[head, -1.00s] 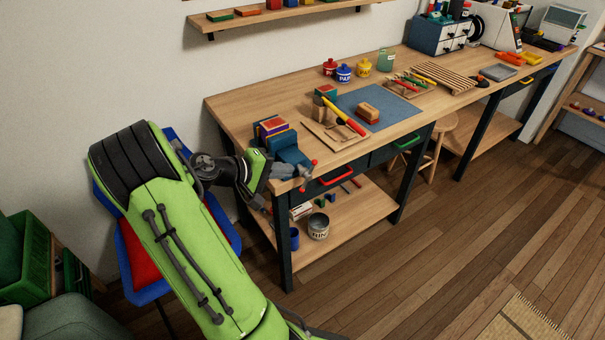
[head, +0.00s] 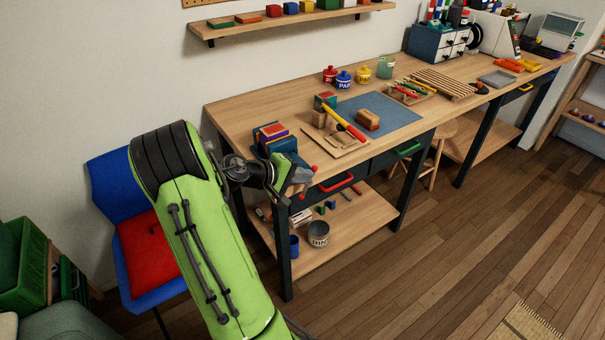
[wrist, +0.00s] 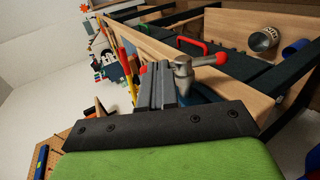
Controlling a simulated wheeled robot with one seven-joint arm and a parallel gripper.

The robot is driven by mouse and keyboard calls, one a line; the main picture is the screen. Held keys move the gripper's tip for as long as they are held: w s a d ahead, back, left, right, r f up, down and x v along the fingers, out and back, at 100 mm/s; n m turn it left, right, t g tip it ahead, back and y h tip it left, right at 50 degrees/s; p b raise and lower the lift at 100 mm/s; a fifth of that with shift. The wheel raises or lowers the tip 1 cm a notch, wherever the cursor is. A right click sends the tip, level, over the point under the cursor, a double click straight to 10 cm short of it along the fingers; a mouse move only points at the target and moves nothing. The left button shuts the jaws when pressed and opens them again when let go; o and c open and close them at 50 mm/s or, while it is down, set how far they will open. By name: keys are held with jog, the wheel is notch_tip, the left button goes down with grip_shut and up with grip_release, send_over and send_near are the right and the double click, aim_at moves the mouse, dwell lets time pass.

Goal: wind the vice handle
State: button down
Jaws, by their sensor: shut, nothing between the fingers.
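The blue vice (head: 281,145) is at the near left end of the workbench, mostly hidden behind my arm in the head view. Its handle is a grey bar with a red ball end (head: 315,169). In the wrist view the grey screw head (wrist: 183,66) and the bar with a red ball (wrist: 222,59) lie just right of the fingers. A small red spot left of the fingers may be the other ball. My gripper (wrist: 158,70) is shut and empty, its fingertips close beside the screw head; I cannot tell whether they touch. It also shows in the head view (head: 302,178).
The bench top (head: 232,111) carries a blue mat (head: 395,112), a wooden board and a red-and-yellow tool. A red drawer handle (head: 337,184) is beside the vice. A tin (head: 318,233) and a blue cup stand on the lower shelf. A blue chair (head: 108,185) is left of my arm.

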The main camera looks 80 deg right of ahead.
aim_at(314, 168)
jog(key=shift+s+d+r+t+y+p, duration=0.15)
jog(key=shift+r+t+y+p, duration=0.15)
jog(key=shift+p, duration=0.3)
jog(key=t+y+p, duration=0.1)
jog(key=p, duration=0.1)
jog(key=s+y+p, duration=0.1)
jog(key=p, duration=0.2)
jog(key=shift+d+r+t, duration=0.4)
jog(key=t+y+p, duration=0.1)
jog(key=p, duration=0.1)
jog(key=s+d+t+y+p, duration=0.1)
jog(key=y+p, duration=0.1)
jog(key=shift+f, duration=0.15)
jog(key=f+t+y+p, duration=0.1)
jog(key=t+y+p, duration=0.1)
jog(key=s+d+f+t+y+p, duration=0.1)
jog(key=t+y+p, duration=0.1)
jog(key=s+d+f+t+y+p, duration=0.1)
jog(key=t+y+p, duration=0.1)
jog(key=shift+d+y, duration=0.1)
jog(key=shift+y, duration=0.2)
jog(key=shift+f, duration=0.2)
